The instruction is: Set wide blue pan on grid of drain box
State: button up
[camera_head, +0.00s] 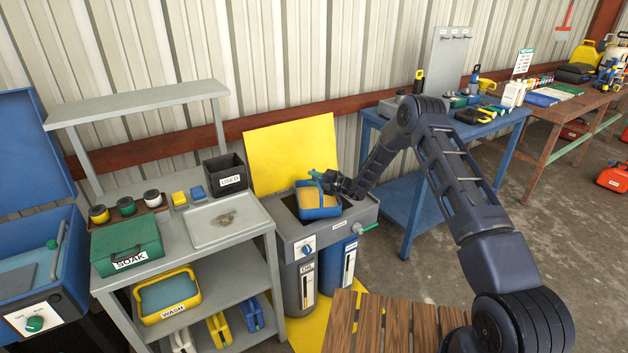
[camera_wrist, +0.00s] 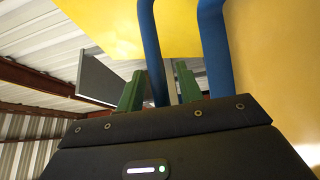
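The wide blue pan (camera_head: 319,212), with a tan inside, is at the top of the grey drain box (camera_head: 359,212). The pan covers much of the opening, so the grid is mostly hidden and I cannot tell whether the pan touches it. My gripper (camera_head: 322,180) is at the pan's far right side. In the wrist view, the green fingers (camera_wrist: 160,90) stand apart on either side of one blue bar (camera_wrist: 150,50), which looks like part of the pan's handle. A gap shows between this bar and the right finger. A second blue bar (camera_wrist: 214,45) is outside the right finger.
A yellow panel (camera_head: 290,150) stands behind the drain box. To the left, a grey bench holds a USED bin (camera_head: 226,178), a shallow tray (camera_head: 207,229) and a green SOAK box (camera_head: 127,247). A blue table (camera_head: 400,185) stands at right; a wooden slatted surface (camera_head: 385,325) is in front.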

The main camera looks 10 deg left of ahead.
jog(key=s+d, duration=0.2)
jog(key=d, duration=0.9)
jog(key=shift+s+d+r, duration=0.15)
jog(key=shift+s+d, duration=0.05)
jog(key=shift+d, duration=0.2)
jog(key=s+d+r+n+g+h, duration=0.2)
jog(key=s+d+r+n, duration=0.4)
jog(key=r, duration=0.4)
jog(key=s+d+r+n+g+h, duration=0.2)
jog(key=s+d+r+n, duration=0.25)
jog(key=r+n, duration=0.4)
jog(key=s+d+r+n+g+h, duration=0.1)
jog(key=s+d+r+n+h, duration=0.25)
jog(key=s+r+n, duration=0.5)
jog(key=s+d+r+n+t+h, duration=0.2)
jog(key=s+d+r+n+h, duration=0.1)
jog(key=s+d, duration=0.6)
jog(key=s+d+r+n+t+h, duration=0.2)
jog(key=s+d+r+n+h, duration=0.1)
jog(key=s+d+r+n, duration=0.2)
jog(key=s+d+r+n+t+h, duration=0.2)
jog(key=s+d+r+n+h, duration=0.2)
jog(key=s+d, duration=0.9)
jog(key=d+n, duration=0.2)
jog(key=n, duration=0.1)
jog(key=shift+d+r, duration=0.25)
jog(key=shift+d, duration=0.05)
